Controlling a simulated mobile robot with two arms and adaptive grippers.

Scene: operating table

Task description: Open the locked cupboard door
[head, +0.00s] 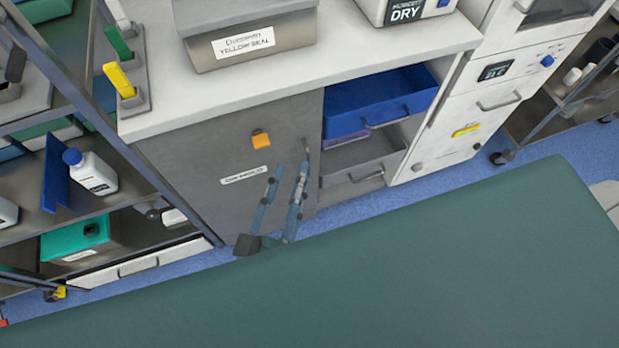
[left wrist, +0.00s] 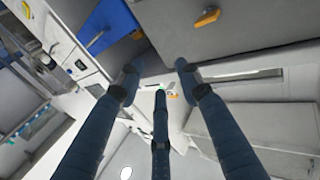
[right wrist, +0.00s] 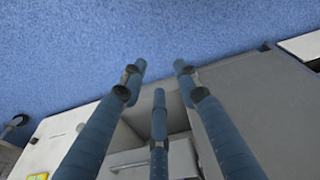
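The grey cupboard door (head: 200,150) is below the white counter and looks shut, flush with the cupboard front. An orange lock knob (head: 261,139) sits on its upper part and also shows in the left wrist view (left wrist: 207,16). A label (head: 245,175) is below the knob. A thin handle (head: 306,146) seems to stand near the door's right edge. My left gripper (head: 288,172) is in front of the door's right part, with its fingers spread and nothing held. My right gripper (right wrist: 157,75) is open and empty, with floor and grey cupboard panels beyond its fingers.
Right of the door, a blue drawer (head: 365,103) and a grey drawer (head: 365,160) stand open. The green operating table (head: 420,270) fills the foreground. A shelf rack with a white bottle (head: 92,175) stands left. Blue floor (head: 375,200) shows between cupboard and table.

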